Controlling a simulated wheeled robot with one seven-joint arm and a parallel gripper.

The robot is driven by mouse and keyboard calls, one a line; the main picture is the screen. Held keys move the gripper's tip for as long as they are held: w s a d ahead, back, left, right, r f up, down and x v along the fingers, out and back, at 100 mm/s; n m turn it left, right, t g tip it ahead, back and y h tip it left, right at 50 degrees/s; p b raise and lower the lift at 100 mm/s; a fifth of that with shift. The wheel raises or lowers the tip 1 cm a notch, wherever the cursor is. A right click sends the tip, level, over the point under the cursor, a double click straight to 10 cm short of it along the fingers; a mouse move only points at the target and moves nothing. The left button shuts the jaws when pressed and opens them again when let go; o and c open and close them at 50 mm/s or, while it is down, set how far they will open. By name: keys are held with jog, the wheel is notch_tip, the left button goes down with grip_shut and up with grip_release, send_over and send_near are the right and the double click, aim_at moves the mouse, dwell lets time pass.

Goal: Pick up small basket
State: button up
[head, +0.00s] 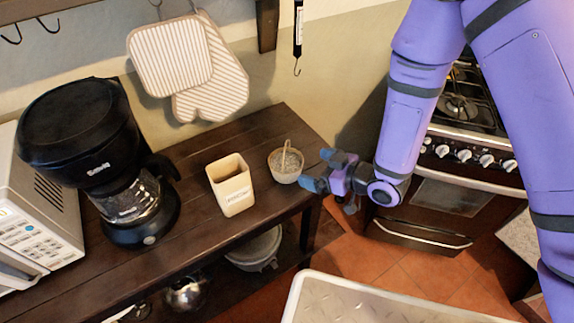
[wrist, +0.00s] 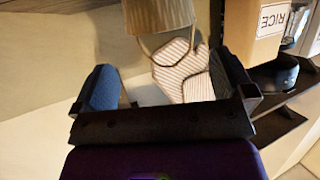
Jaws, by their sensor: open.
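The small basket (head: 286,168) is a little round woven bowl with a thin handle arching over it. It stands upright near the right end of the dark wooden table. In the wrist view the basket (wrist: 160,16) shows at the top edge, cut off, ahead of the gap between the fingers. My gripper (head: 319,170) is just right of the basket at the table's end, with its fingers toward it. In the wrist view my gripper (wrist: 165,82) is open with nothing between its blue-padded fingers.
A cream rice container (head: 231,186) stands left of the basket, its RICE label readable in the wrist view (wrist: 268,22). A black coffee maker (head: 100,150) and a microwave (head: 35,215) are farther left. Striped oven mitts (head: 170,55) hang behind. A stove (head: 455,175) stands at right.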

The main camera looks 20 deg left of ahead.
aim_at(274, 159)
jog(key=x, duration=0.3)
jog(key=shift+a+f, duration=0.15)
jog(key=shift+a, duration=0.1)
jog(key=shift+f+x, duration=0.15)
jog(key=shift+x, duration=1.15)
jog(key=shift+f+x, duration=0.15)
jog(key=shift+x, duration=1.1)
jog(key=shift+d, duration=0.1)
jog(key=shift+c, duration=0.5)
jog(key=c, duration=0.6)
jog(key=shift+r, duration=0.15)
